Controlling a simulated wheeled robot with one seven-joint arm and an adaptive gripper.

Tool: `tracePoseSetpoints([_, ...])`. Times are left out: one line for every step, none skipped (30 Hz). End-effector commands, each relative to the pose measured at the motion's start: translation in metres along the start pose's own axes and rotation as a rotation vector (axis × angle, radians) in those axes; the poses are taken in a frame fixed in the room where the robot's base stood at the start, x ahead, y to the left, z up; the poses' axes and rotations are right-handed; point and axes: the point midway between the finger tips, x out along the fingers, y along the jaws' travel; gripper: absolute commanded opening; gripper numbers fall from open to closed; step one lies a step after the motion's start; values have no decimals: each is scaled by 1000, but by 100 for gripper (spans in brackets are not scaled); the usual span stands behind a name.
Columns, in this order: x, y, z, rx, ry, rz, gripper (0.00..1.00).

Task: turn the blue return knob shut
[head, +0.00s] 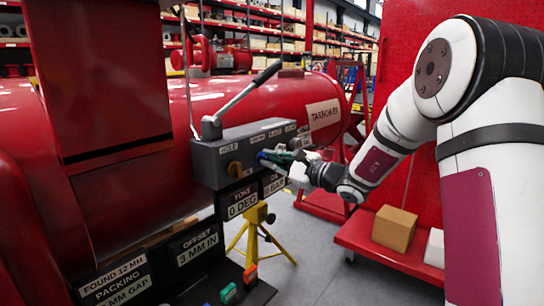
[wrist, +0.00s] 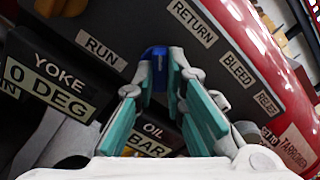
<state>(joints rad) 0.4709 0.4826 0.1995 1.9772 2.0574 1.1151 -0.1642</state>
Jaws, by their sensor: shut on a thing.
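The blue return knob (wrist: 154,55) is on the grey valve box, between my fingertips in the wrist view, below the RETURN label (wrist: 193,22). In the head view only a small blue part of the knob (head: 263,155) shows at the tip of my gripper. My gripper (wrist: 160,75) is shut on the knob, its teal-padded fingers on either side of it. In the head view my gripper (head: 272,158) reaches the front face of the grey box (head: 210,165) from the right. The fingers hide much of the knob, and I cannot tell its turn angle.
A yellow knob (head: 235,169) sits left of my gripper on the same box. A long lever (head: 250,92) rises above the box. Sign plates reading YOKE 0 DEG (head: 242,203) hang below. A yellow stand (head: 258,232) is underneath. A red cart (head: 375,238) carries a cardboard box (head: 394,228).

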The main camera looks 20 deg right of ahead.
Motion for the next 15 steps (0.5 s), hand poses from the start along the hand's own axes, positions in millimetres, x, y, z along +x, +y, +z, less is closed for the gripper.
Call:
tracePoseSetpoints([-1,-1,0,47,4,1,0])
tracePoseSetpoints([-1,-1,0,77,4,1,0])
tracePoseSetpoints([-1,0,0,115,4,2,0])
tracePoseSetpoints([-1,0,0,144,4,2,0])
tracePoseSetpoints([-1,0,0,171,4,2,0])
tracePoseSetpoints([-1,0,1,209,4,2,0])
tracePoseSetpoints([-1,0,1,238,4,2,0])
tracePoseSetpoints([-1,0,0,265,5,2,0])
tracePoseSetpoints([-1,0,0,301,5,2,0])
tracePoseSetpoints([-1,0,1,327,5,2,0])
tracePoseSetpoints([-1,0,1,353,5,2,0])
tracePoseSetpoints([-1,0,0,387,5,2,0])
tracePoseSetpoints([-1,0,0,411,5,2,0])
tracePoseSetpoints([-1,0,0,435,5,2,0])
tracePoseSetpoints([-1,0,0,463,5,2,0])
